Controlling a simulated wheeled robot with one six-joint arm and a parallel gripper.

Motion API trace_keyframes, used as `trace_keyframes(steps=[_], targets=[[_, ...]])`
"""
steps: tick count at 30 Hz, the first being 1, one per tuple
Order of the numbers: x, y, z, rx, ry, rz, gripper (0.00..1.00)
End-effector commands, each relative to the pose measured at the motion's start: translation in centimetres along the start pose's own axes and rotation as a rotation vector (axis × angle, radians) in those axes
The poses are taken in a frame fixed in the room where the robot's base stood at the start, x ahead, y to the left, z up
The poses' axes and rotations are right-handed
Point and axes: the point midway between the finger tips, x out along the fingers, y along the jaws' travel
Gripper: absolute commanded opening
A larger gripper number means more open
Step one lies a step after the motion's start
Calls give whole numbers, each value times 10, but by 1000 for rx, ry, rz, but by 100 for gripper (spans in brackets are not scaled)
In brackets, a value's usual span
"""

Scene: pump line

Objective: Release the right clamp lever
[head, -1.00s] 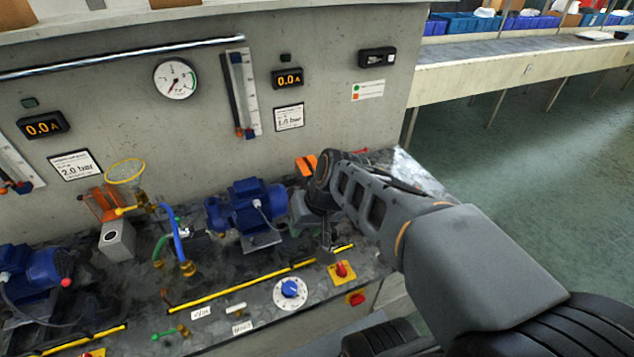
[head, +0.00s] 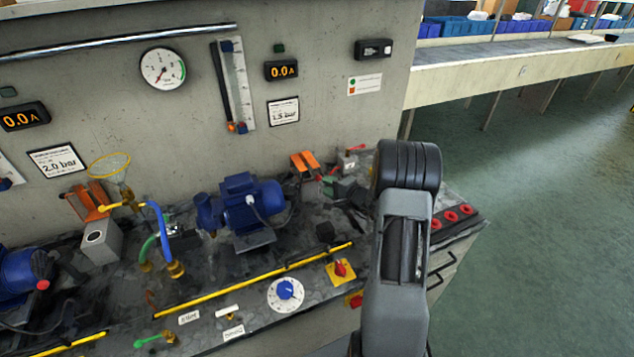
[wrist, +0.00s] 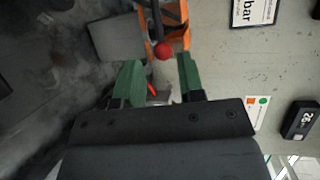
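The right orange clamp (head: 303,160) stands on the bench behind and to the right of the blue pump. In the wrist view the orange clamp (wrist: 176,28) is at the top, with a dark lever ending in a red ball (wrist: 163,49). My gripper (wrist: 160,64) is open. Its two green fingers are apart, one on each side of the ball in the picture, with the ball near the fingertips. I cannot tell whether they touch it. In the head view my gripper (head: 325,181) is small and partly hidden, close to the clamp. The lever is not clear there.
The blue pump (head: 246,207) stands left of my gripper. A small grey block with a red lever (head: 350,158) is just behind it. A yellow-red switch (head: 340,270) and a blue dial (head: 286,291) are at the front. The wall with gauges rises behind.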

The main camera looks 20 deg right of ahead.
Motion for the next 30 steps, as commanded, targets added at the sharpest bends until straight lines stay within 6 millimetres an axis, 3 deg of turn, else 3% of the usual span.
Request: trace_keyframes(steps=[10, 23, 30], targets=[[45, -1, 2, 0, -4, 2, 36], [54, 0, 1, 1, -2, 1, 36], [54, 0, 1, 1, -3, 2, 16]])
